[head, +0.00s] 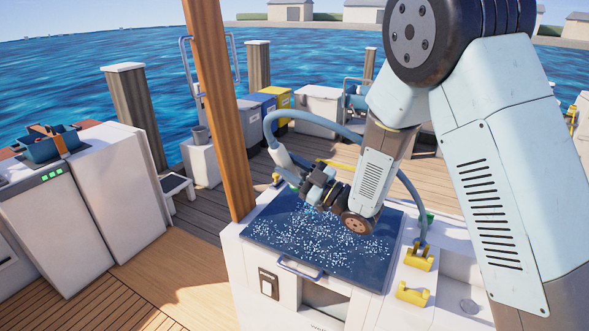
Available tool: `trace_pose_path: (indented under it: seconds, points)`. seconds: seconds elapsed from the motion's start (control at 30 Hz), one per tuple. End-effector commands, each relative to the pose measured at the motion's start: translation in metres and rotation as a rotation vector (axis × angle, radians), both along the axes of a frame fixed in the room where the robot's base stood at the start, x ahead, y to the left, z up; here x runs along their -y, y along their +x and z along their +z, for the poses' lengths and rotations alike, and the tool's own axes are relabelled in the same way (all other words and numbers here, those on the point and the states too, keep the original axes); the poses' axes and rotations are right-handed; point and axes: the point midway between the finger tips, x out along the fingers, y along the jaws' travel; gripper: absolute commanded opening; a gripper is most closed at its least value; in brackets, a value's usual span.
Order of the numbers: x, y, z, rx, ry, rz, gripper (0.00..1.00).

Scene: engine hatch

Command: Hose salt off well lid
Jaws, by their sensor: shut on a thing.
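The well lid (375,268) is a dark blue flat panel on top of a white box. It lies closed and level, with white salt specks scattered over most of its surface. My gripper (314,184) is above the back part of the lid and is shut on the hose nozzle (282,157). The light blue hose (345,135) arches up from the nozzle, passes behind my arm and comes down at the right of the lid. The fingertips and the nozzle's outlet are small and partly hidden. I see no clear water stream.
A blue handle (300,268) is at the lid's front edge. Yellow brackets (412,294) stand right of the lid. A wooden post (222,100) rises close at the left. White cabinets (115,185) stand further left, with open deck between.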

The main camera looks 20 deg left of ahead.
Motion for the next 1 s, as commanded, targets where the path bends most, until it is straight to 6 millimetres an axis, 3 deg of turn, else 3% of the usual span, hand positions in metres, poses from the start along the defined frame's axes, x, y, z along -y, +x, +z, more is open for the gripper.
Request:
trace_pose_path:
  seconds: [0.1,1.0]
  points:
    - [-0.007,-0.001,0.001,0.001,0.001,0.003,0.14]
    - [-0.005,-0.047,0.001,0.001,0.0,-0.001,0.14]
